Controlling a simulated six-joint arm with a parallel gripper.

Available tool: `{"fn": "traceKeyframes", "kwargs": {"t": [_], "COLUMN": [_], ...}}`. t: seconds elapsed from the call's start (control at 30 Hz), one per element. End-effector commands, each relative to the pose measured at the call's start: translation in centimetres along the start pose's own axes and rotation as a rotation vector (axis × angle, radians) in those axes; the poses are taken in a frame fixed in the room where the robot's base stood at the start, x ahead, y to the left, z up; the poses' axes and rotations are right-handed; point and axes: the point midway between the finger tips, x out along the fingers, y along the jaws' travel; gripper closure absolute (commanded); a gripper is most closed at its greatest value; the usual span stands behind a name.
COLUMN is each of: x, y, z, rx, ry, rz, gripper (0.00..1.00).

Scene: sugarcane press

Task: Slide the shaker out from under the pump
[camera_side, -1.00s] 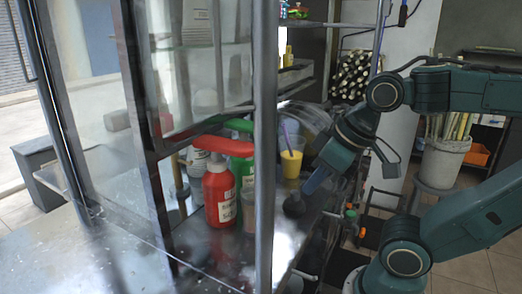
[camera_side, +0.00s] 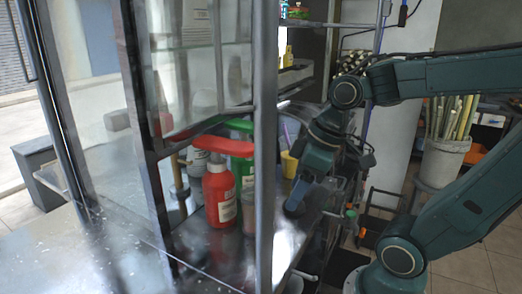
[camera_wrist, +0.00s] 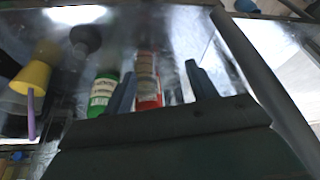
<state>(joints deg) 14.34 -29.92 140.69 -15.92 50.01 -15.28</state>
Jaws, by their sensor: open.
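The red pump bottle (camera_side: 220,196) stands upright on the metal counter, its long red pump head (camera_side: 218,144) on top. A greyish see-through cup, which looks like the shaker (camera_side: 249,208), stands at its right, partly hidden by the upright post. In the wrist view, the shaker (camera_wrist: 147,72) appears in front of the red bottle (camera_wrist: 150,101), between the finger lines but nearer the left finger. My gripper (camera_side: 296,205) is low over the counter, right of the post. In the wrist view, its two fingers (camera_wrist: 160,80) are apart with nothing visibly held.
A green bottle (camera_side: 243,170) stands behind the red one; in the wrist view it is beside the left finger. A yellow cup (camera_side: 288,165) with a purple straw is behind my gripper. The metal post (camera_side: 265,120) rises between my gripper and the bottles. A dark round object (camera_wrist: 86,38) also stands there.

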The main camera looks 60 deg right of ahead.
Motion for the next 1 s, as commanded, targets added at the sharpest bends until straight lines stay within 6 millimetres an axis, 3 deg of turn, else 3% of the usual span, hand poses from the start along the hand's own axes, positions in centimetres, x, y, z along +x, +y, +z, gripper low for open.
{"fn": "traceKeyframes", "kwargs": {"t": [0.47,1.0], "x": [3.5,5.1], "y": [2.7,6.4], "z": [-1.4,-1.8], "rx": [-0.221,-0.389], "ry": [-0.012,0.187], "rz": [-0.24,-0.452], "gripper": [0.43,0.43]}}
